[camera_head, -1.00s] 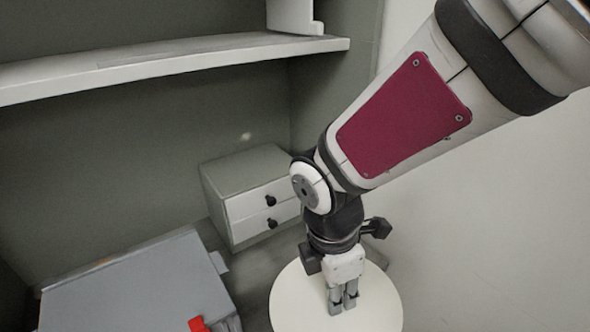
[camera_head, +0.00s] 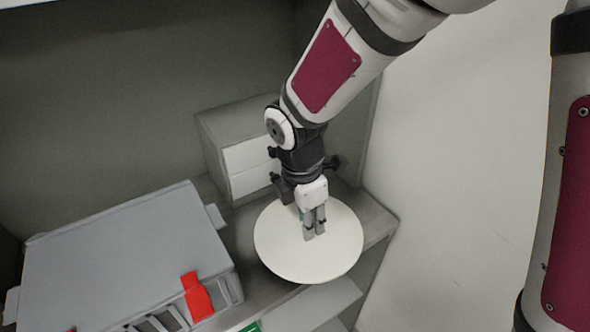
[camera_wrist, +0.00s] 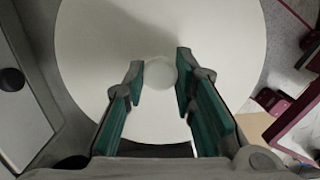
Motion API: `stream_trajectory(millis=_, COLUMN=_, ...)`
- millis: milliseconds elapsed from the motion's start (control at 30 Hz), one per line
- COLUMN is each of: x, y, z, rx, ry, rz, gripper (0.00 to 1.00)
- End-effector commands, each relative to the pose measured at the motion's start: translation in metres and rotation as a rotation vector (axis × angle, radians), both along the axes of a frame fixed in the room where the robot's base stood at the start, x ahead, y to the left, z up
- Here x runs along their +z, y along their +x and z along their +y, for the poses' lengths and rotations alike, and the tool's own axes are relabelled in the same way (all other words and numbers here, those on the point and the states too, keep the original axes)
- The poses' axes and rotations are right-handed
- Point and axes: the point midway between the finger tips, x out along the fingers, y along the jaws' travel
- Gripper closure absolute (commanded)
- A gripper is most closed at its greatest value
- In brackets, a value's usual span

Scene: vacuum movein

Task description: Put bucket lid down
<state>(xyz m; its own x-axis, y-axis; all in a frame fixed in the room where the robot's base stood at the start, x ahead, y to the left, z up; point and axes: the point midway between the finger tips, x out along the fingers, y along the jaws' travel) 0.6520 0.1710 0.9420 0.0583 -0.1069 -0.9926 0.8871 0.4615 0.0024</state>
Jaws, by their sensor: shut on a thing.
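The bucket lid (camera_head: 283,257) is a round, flat, cream-white disc. It lies roughly level in the head view, over or on the grey counter; I cannot tell whether its underside touches. My gripper (camera_head: 314,225) points down at the lid's middle, with its fingers shut on the small knob there. In the wrist view the lid (camera_wrist: 95,45) fills most of the picture, and my gripper (camera_wrist: 160,75) has a teal-padded finger on each side of the pale round knob (camera_wrist: 160,72). The fingers partly hide the knob in the head view. No bucket is clearly visible.
A grey case (camera_head: 120,245) with a red latch (camera_head: 196,297) stands left of the lid. A small drawer unit (camera_head: 225,130) stands behind it. The counter's bare edge (camera_head: 378,222) shows right of the lid, near the pale wall (camera_head: 470,180).

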Motion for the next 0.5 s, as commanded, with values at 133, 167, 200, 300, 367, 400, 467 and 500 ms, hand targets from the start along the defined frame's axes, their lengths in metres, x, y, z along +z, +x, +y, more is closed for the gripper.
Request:
stream_trajectory(millis=133, x=-0.001, y=0.026, z=0.020, rx=0.001, ry=0.000, rz=-0.001, gripper=1.00)
stream_trajectory(millis=167, x=0.000, y=0.030, z=0.022, rx=0.001, ry=0.000, rz=-0.001, gripper=1.00)
stream_trajectory(millis=200, x=0.000, y=0.034, z=0.025, rx=0.001, ry=0.000, rz=0.000, gripper=1.00)
stream_trajectory(millis=300, x=0.000, y=0.041, z=0.030, rx=0.000, ry=0.000, rz=0.000, gripper=1.00)
stream_trajectory(millis=367, x=-0.001, y=0.042, z=0.031, rx=0.000, ry=0.000, rz=0.000, gripper=1.00)
stream_trajectory(millis=400, x=-0.003, y=0.042, z=0.031, rx=0.000, ry=0.000, rz=0.001, gripper=1.00)
stream_trajectory(millis=467, x=-0.008, y=0.042, z=0.031, rx=0.001, ry=-0.001, rz=0.003, gripper=1.00)
stream_trajectory(millis=500, x=-0.012, y=0.042, z=0.031, rx=0.001, ry=-0.001, rz=0.003, gripper=1.00)
